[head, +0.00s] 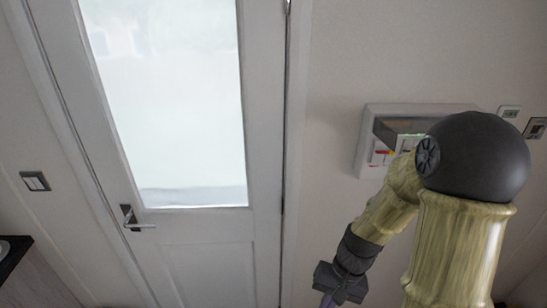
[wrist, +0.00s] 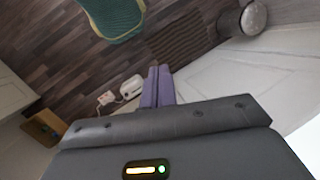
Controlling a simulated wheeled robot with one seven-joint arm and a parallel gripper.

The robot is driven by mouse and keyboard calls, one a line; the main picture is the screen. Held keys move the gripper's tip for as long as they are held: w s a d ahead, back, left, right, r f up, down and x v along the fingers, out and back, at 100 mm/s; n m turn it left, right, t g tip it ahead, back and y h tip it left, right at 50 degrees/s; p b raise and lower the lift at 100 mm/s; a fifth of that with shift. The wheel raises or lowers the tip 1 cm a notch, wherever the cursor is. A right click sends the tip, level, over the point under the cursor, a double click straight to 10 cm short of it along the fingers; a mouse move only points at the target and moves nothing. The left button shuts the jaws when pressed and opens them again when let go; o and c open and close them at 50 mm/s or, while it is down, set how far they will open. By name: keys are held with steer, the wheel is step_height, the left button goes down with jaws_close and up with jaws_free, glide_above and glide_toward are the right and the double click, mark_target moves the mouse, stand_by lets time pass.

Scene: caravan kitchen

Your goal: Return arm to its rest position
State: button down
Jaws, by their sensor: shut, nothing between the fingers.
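My gripper shows in the wrist view, where its two purple fingers (wrist: 158,86) are shut against each other with nothing between them. In the head view my arm is bent at the right side, and its forearm slopes down and left from a dark round joint. The gripper hangs in front of the wall, to the right of the white door.
In the head view a white door (head: 200,256) with a glass pane and lever handle (head: 137,220) stands left of my arm. A wall panel box (head: 367,140) is behind my arm. The wrist view shows wood floor, a green mat (wrist: 112,18), a ribbed brown mat (wrist: 180,45) and a round bin (wrist: 232,22).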

steer(key=w+d+r+n+t+h+b, duration=0.1)
steer(key=d+r+n+t+h, duration=0.1)
steer(key=d+r+t+h, duration=0.1)
step_height(320, 180, up, 3)
steer(key=shift+w+f+n+t+b, duration=0.2)
steer(key=shift+n+t+b, duration=0.1)
steer(key=shift+t, duration=0.6)
steer(key=c, duration=2.2)
jaws_free()
